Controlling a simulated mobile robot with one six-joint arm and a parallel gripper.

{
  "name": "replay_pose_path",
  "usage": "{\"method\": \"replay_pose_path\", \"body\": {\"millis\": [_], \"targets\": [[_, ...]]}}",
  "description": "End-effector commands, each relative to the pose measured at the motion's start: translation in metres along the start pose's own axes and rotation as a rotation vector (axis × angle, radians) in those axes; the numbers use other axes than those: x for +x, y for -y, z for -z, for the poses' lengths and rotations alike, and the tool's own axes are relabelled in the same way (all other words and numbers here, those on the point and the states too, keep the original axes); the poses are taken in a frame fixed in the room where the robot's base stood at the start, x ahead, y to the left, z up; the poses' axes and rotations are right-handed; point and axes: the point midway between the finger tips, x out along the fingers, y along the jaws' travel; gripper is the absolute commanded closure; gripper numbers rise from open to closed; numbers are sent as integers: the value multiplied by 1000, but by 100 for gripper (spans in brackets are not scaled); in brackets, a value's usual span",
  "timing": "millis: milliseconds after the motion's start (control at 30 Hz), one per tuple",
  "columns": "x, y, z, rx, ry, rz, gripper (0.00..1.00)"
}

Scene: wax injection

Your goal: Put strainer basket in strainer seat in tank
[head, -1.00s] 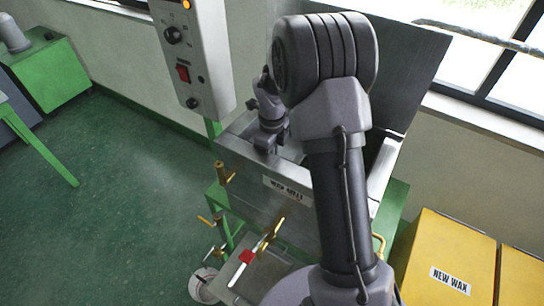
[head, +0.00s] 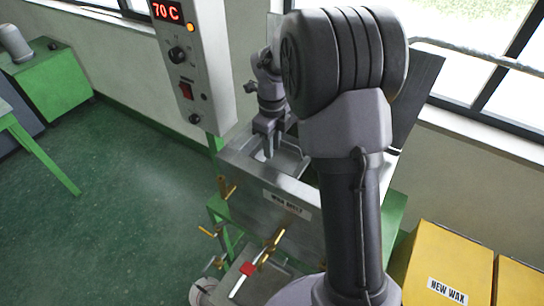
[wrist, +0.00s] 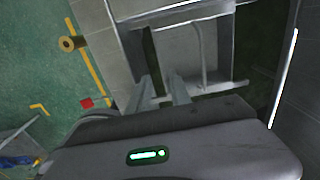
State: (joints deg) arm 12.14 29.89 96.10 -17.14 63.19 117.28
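The tank (head: 270,190) is a grey metal box with its lid raised at the back. A shallow grey tray-like part with a thin wire-like line across it, which looks like the strainer basket (wrist: 183,60), lies in the tank opening. It also shows below my gripper in the head view (head: 289,160). My gripper (head: 266,152) points down over the left part of the opening. In the wrist view its two fingers (wrist: 163,80) stand apart with nothing clearly between them, near the basket's edge. The strainer seat cannot be made out separately. Whether the fingers touch the basket cannot be told.
A control box (head: 190,65) reading 70 C stands left of the tank. A yellow New Wax box (head: 450,265) stands at the right. The raised lid (head: 415,100) borders the back.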

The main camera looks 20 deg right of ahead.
Motion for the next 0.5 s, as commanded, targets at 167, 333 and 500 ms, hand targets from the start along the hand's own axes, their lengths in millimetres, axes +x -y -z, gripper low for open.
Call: {"method": "replay_pose_path", "body": {"millis": [167,333,500], "targets": [[-35,-14,2,-117,30,18,76],[-120,-97,30,-777,150,147,76],[-160,-189,81,-1514,204,384,76]]}}
